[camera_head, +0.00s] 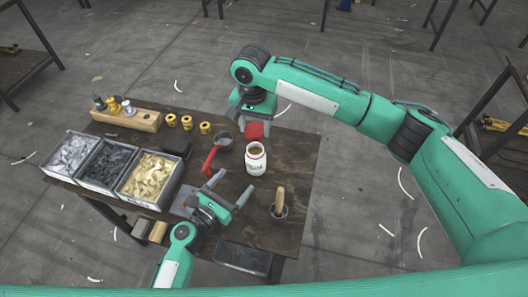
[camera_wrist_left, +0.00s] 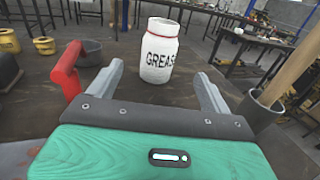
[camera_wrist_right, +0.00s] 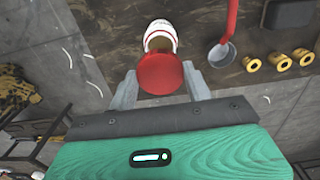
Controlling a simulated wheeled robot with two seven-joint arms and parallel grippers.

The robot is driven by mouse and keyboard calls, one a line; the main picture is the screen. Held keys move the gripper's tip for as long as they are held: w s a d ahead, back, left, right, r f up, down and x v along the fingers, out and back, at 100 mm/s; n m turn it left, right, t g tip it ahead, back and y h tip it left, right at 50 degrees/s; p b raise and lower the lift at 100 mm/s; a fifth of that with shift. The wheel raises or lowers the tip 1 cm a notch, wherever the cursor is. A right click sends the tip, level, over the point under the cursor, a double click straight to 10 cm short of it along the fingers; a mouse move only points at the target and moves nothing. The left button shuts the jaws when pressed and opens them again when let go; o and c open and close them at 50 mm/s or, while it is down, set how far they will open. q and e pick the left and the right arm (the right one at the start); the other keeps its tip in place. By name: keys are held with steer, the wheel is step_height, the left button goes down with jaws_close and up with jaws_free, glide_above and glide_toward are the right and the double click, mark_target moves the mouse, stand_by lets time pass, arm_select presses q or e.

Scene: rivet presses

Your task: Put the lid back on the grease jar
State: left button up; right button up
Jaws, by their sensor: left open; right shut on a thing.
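The white grease jar (camera_head: 255,162) stands upright and uncovered on the brown table; its label reads "GREAS" in the left wrist view (camera_wrist_left: 158,55). My right gripper (camera_head: 257,124) is shut on the red lid (camera_head: 258,131), above the table and just behind the jar. In the right wrist view the lid (camera_wrist_right: 160,74) is between the fingertips, and the jar's open mouth (camera_wrist_right: 160,42) shows beyond it. My left gripper (camera_head: 234,183) is open and empty, low in front of the jar. In its wrist view the jar stands ahead between the fingertips, apart from both.
A red-handled ladle (camera_head: 210,158) lies left of the jar. A cup with a wooden handle (camera_head: 279,204) stands to its front right. Several yellow rings (camera_head: 187,123) and three filled bins (camera_head: 148,181) are on the left. The table right of the jar is clear.

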mark_target(250, 163)
arm_select(q)
steer(key=shift+w, duration=0.1)
steer(key=shift+s+a+r, duration=0.1)
steer(key=shift+s+r, duration=0.05)
steer(key=shift+s, duration=0.05)
arm_select(e)
steer(key=shift+s+a+r, duration=0.15)
steer(key=shift+s+r, duration=0.05)
arm_select(q)
steer(key=shift+w+d, duration=0.45)
steer(key=shift+w, duration=0.1)
arm_select(e)
steer(key=shift+w, duration=0.15)
arm_select(q)
steer(key=x, duration=1)
steer(key=shift+w+d, duration=0.2)
steer(key=shift+w, duration=0.15)
steer(key=shift+c, duration=0.2)
steer(key=c, duration=1.4)
arm_select(e)
steer(key=shift+f, duration=2.55)
steer(key=shift+f, duration=0.85)
